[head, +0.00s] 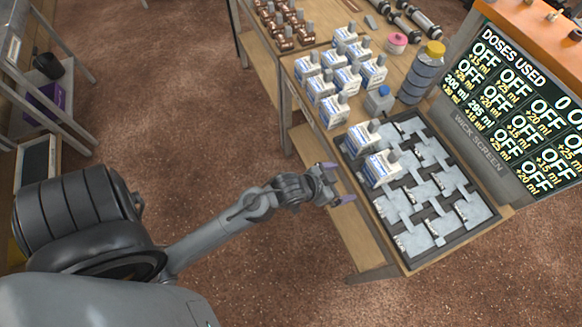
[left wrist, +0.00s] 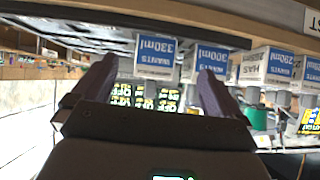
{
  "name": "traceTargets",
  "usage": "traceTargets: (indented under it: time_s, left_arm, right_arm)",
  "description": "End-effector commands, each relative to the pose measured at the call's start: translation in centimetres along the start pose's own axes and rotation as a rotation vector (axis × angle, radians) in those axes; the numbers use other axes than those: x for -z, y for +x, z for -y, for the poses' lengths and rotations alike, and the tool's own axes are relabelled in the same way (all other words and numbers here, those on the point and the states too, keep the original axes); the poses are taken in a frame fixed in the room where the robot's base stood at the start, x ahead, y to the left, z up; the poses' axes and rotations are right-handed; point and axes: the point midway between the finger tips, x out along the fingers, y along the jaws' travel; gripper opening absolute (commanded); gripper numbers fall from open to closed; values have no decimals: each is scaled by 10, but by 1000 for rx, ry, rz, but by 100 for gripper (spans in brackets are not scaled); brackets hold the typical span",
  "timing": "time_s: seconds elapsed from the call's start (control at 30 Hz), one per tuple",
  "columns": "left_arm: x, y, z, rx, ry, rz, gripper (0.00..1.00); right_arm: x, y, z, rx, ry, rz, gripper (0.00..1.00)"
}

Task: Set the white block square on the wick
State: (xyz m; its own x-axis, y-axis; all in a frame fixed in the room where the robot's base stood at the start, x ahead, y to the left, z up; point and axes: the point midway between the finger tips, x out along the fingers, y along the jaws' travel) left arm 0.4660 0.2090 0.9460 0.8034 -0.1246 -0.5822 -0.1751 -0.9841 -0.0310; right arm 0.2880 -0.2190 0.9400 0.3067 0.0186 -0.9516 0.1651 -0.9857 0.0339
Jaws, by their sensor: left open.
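White blocks with blue labels and grey tops stand in the head view. One white block (head: 381,168) and another white block (head: 362,137) stand on the left part of the wick (head: 424,203), a dark tray with interlocking grey pads. My left gripper (head: 338,183) is open and empty, left of the wick and apart from the nearer block. In the left wrist view, my left gripper's fingers (left wrist: 152,82) spread apart, with a labelled block (left wrist: 155,57) beyond them. The picture there looks upside down. My right gripper is not in view.
Several more white blocks (head: 347,78) stand on the table behind the wick. A blue bottle with a yellow cap (head: 422,72), a small blue-grey jar (head: 379,100) and a pink tub (head: 396,43) stand nearby. A screen (head: 515,100) rises on the right. Copper-coloured pieces (head: 284,25) stand farther back.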

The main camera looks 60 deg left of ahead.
Motion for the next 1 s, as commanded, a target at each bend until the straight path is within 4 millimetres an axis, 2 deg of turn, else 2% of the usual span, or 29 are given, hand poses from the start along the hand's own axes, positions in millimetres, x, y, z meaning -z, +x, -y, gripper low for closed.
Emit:
traceTargets:
  time_s: [0.1,0.2,0.3,0.43,0.57,0.8,1.0]
  left_arm:
    - [-37,-36,-5,16,9,193,100]
    - [-64,-70,-10,20,8,351,100]
    - [-86,-102,-15,19,2,484,100]
    - [-102,-130,-20,11,-4,594,100]
    - [-107,-141,-22,8,-6,638,100]
    - [-108,-141,-22,8,-6,640,100]
    - [-100,-147,-22,8,-6,639,100]
  right_arm:
    - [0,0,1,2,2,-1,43]
    - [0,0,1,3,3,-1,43]
    - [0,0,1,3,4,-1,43]
    - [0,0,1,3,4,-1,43]
    - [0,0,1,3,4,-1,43]
    - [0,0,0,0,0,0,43]
    - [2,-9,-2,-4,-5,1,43]
